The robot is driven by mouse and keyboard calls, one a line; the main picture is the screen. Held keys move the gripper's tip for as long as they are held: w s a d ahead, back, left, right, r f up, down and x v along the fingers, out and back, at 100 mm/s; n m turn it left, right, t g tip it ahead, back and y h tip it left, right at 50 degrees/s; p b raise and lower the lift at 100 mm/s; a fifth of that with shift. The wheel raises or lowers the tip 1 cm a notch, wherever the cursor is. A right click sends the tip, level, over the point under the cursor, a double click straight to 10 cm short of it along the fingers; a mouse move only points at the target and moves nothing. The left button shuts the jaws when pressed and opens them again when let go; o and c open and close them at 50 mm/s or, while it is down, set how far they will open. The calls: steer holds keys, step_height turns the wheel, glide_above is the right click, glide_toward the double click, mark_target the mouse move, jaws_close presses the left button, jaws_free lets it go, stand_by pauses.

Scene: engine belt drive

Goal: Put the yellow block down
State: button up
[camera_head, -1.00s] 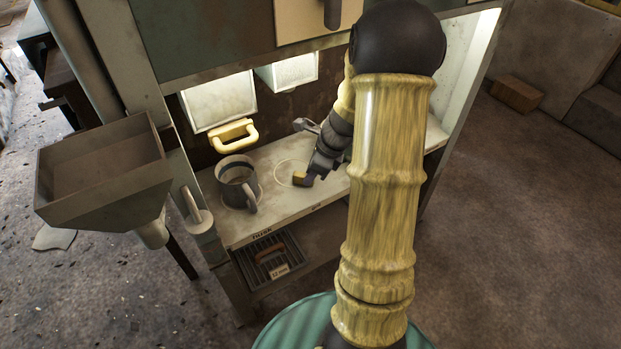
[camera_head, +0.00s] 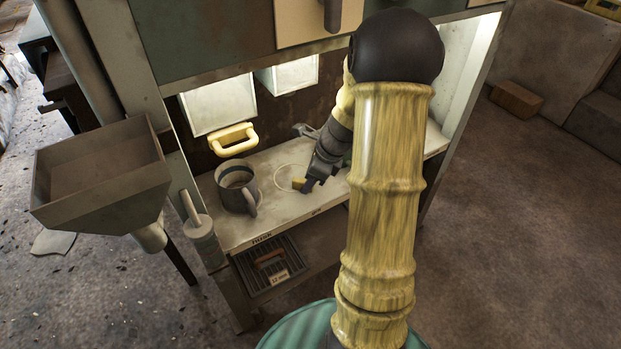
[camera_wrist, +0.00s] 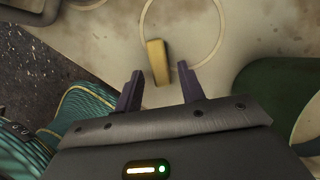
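The small yellow block (camera_head: 298,184) lies on the pale shelf (camera_head: 318,203), across the edge of a thin ring marking. In the wrist view the yellow block (camera_wrist: 158,62) shows a gap on both sides between it and my fingers. My gripper (camera_wrist: 160,69) is open, its two dark fingers spread apart, with the block in front of and between the tips. In the head view my gripper (camera_head: 308,186) is low over the shelf, just right of the block. Whether the fingertips touch the shelf is not clear.
A dark grey mug (camera_head: 238,190) stands left of the block. A yellow handle (camera_head: 232,139) is on the back wall. A metal wrench-like tool (camera_head: 303,130) lies behind. A hopper (camera_head: 100,180) juts out at the left. The shelf's front strip is clear.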

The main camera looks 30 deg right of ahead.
steer(key=p+v, duration=0.5)
steer(key=v, duration=0.7)
steer(key=s+a+n+h, duration=0.1)
steer(key=s+a+n, duration=0.3)
steer(key=a+n, duration=0.4)
steer(key=s+a+n+h, duration=0.2)
steer(key=s+a+n, duration=0.3)
steer(key=n, duration=1.3)
steer(key=a, duration=0.4)
steer(key=shift+s+a+f+n, duration=0.2)
steer(key=shift+s+a+n, duration=0.1)
steer(key=shift+a, duration=0.05)
